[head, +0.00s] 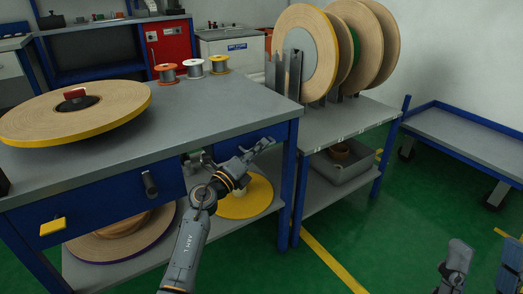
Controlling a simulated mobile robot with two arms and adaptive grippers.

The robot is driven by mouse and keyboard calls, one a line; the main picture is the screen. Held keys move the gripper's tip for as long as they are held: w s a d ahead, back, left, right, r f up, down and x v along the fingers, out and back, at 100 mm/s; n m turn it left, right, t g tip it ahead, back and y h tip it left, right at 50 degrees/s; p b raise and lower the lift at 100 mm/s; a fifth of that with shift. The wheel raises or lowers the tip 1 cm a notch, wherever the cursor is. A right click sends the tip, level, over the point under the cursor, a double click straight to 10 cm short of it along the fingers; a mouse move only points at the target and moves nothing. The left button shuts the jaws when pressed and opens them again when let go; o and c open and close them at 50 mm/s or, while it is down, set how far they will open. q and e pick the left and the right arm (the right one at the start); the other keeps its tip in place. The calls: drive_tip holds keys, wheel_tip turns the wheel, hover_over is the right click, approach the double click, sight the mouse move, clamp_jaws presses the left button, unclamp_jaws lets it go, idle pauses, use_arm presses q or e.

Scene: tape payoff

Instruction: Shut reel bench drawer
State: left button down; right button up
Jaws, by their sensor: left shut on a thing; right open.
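The reel bench (210,105) has a grey top and a blue frame. A blue drawer front (110,194) with a dark handle (150,184) shows under its left part. Another blue front (278,133) lies further right, partly behind my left gripper. My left gripper (248,156) is in front of that right front, just below the bench top edge. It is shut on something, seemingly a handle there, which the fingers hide. I cannot tell how far either drawer stands out. My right gripper (482,264) is open and empty at the lower right, over the floor, away from the bench.
A big tape reel (75,112) lies on the bench, with several small spools (193,68) at its back. Reels also lie on the lower shelf (240,200). A reel rack (340,125) stands right of the bench, and a low blue cart (465,140) beyond. Green floor (385,225) is clear between.

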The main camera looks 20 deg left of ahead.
use_arm(q)
drive_tip(key=c, duration=1.4)
unclamp_jaws()
drive_tip(key=shift+w+a, duration=0.15)
drive_tip(key=shift+a, duration=0.15)
drive_tip(key=shift+c, duration=0.2)
drive_tip(key=shift+s+a+f, duration=0.15)
drive_tip(key=shift+s+f, duration=0.05)
drive_tip(key=shift+s, duration=0.25)
drive_tip(key=r+v, duration=0.2)
drive_tip(key=v, duration=1)
drive_tip(key=shift+s+r, duration=0.3)
